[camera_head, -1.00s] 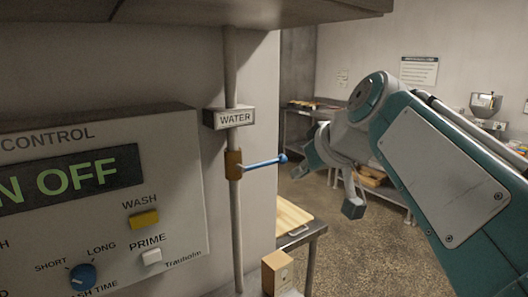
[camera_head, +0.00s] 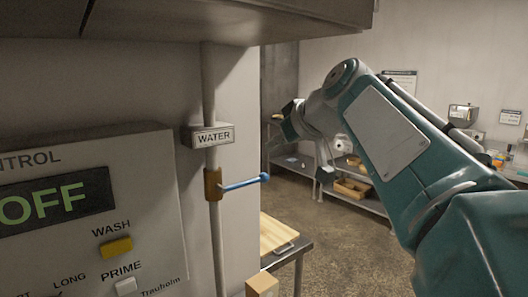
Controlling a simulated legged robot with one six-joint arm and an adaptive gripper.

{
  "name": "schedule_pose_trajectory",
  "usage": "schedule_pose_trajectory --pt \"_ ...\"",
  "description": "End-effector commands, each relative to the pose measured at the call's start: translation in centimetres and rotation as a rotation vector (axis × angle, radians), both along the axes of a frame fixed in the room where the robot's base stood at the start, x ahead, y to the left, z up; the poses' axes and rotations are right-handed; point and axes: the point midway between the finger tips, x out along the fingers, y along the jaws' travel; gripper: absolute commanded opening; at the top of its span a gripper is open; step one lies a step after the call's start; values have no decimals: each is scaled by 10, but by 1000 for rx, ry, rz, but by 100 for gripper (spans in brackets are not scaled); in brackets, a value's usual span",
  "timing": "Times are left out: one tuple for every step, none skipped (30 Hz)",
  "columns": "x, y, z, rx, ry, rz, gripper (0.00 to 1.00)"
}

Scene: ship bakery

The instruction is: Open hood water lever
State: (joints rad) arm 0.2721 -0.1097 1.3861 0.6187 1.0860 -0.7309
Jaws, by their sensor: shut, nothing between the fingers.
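The water lever is a thin blue handle (camera_head: 240,185) with a small round knob at its end. It sticks out to the right, almost level, from a brown valve body (camera_head: 212,184) on a vertical grey pipe (camera_head: 209,95). A box labelled WATER (camera_head: 213,136) sits on the pipe just above the valve. My gripper (camera_head: 290,125) is shut and empty, seen up and to the right of the lever knob. It is apart from the lever in the picture; its fingertips are partly hard to make out.
A control panel (camera_head: 150,215) with an OFF display (camera_head: 52,200) and a yellow WASH button (camera_head: 115,249) is on the left. A hood edge (camera_head: 230,20) hangs above. A table with a wooden board (camera_head: 275,235) stands below right. Open floor (camera_head: 345,245) lies beyond.

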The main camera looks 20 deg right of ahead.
Motion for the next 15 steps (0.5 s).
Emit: schedule_pose_trajectory --pt "8 4 -7 1 5 4 0" --pt "13 6 -10 2 4 3 0" --pt "18 9 -14 2 5 4 0" --pt "22 10 -17 1 5 3 0" --pt "27 12 -21 1 5 3 0" --pt "33 14 -25 1 6 3 0" --pt "37 16 -28 1 5 3 0" --pt "41 18 -31 1 6 3 0" --pt "47 20 -36 1 5 2 0" --pt "51 22 -39 1 6 3 0" --pt "56 24 -42 1 5 3 0" --pt "61 26 -46 1 5 2 0" --pt "60 25 -52 1 5 1 0" --pt "60 25 -56 1 5 0 0" --pt "61 26 -62 1 5 0 0"
